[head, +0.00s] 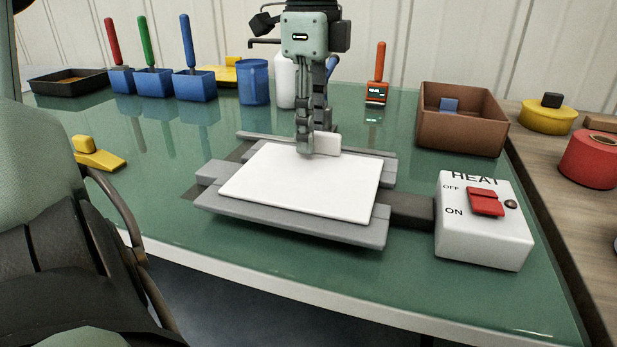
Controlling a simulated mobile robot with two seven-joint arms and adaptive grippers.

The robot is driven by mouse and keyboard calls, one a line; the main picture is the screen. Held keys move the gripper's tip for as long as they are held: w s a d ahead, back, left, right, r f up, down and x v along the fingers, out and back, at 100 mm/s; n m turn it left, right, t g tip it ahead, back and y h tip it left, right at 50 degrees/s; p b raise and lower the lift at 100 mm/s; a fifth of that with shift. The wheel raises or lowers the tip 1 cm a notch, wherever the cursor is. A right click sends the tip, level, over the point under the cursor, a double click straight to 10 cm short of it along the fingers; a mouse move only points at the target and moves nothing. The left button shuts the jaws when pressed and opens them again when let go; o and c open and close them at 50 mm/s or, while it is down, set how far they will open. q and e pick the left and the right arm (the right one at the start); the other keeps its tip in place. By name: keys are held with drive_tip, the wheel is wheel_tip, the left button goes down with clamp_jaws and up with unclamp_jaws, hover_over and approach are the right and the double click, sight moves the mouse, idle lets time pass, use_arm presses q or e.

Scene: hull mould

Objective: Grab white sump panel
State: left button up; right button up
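A flat white panel (300,182), which I take as the white sump panel, lies on a grey heating plate (290,224) on the green bench. A small white upright block (327,144) stands at its far edge; I cannot tell whether it is part of the panel. My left gripper (313,142) points down at that far edge. One finger is in front of the block's left end, the other seems to go behind it. Whether the fingers press on the block is not clear. My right gripper is not in view.
A white HEAT switch box (481,225) with a red rocker joins the plate on the right. A brown bin (462,130) stands behind it. Blue tubs (195,86), a blue cup (254,84) and a white bottle (286,82) stand at the back. A yellow piece (99,157) lies left.

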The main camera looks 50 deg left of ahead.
use_arm(q)
drive_tip(key=shift+f, duration=0.4)
drive_tip(key=shift+c, duration=0.2)
clamp_jaws()
drive_tip(key=shift+r, duration=0.15)
